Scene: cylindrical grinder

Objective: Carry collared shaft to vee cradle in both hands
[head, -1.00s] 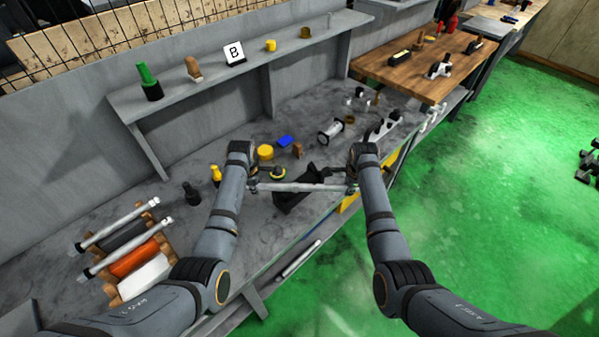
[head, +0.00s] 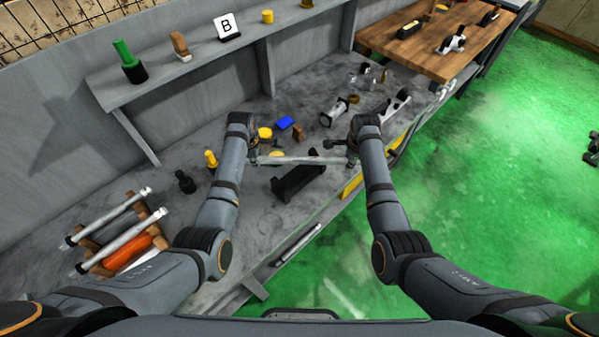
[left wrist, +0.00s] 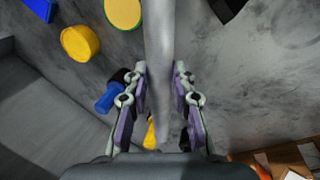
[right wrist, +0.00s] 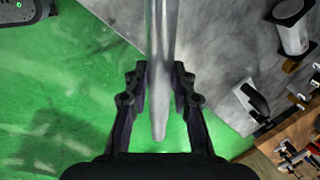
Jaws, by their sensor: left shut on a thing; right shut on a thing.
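The collared shaft (head: 300,160) is a long pale metal bar held level between my grippers in the head view. My left gripper (head: 253,159) is shut on its left end, and my right gripper (head: 351,160) on its right end. The shaft also runs between the fingers in the left wrist view (left wrist: 158,45) and in the right wrist view (right wrist: 160,40). A dark trough-like block (head: 298,184), which looks like the vee cradle, stands on the bench just below the shaft in the picture. I cannot tell the height of the shaft above the bench.
A wooden rack at the left holds two other shafts (head: 118,215) and an orange roller (head: 128,254). A yellow piece (head: 211,159) and a black piece (head: 185,181) stand near my left arm. A blue block (head: 284,122) lies behind the shaft.

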